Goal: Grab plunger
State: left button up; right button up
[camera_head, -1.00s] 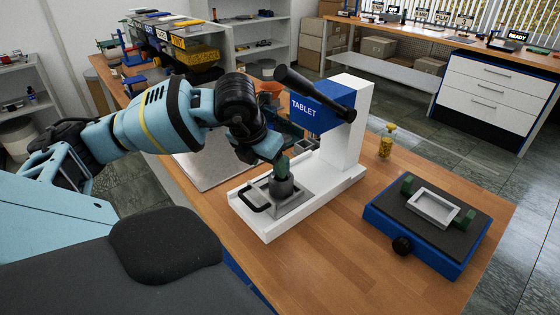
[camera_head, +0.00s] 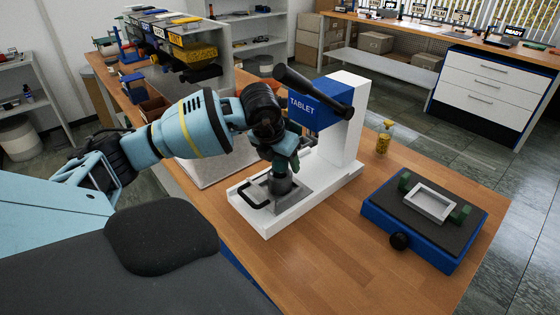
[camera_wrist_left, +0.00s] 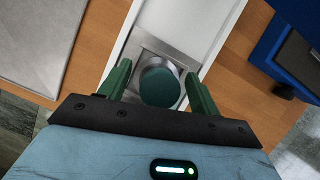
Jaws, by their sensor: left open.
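The gripper also shows in the left wrist view (camera_wrist_left: 159,76). My right gripper is not in view.
The black press lever (camera_head: 312,90) and blue TABLET block (camera_head: 316,112) stand close behind my wrist. A blue-based device (camera_head: 415,246) and a yellow-filled bottle (camera_head: 383,140) are to the right. The front wooden bench is clear.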

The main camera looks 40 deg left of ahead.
pick_arm(q)
jog(key=shift+w+f, duration=0.1)
jog(key=shift+f, duration=0.2)
jog(key=c, duration=1.3)
jog(key=shift+r, duration=0.1)
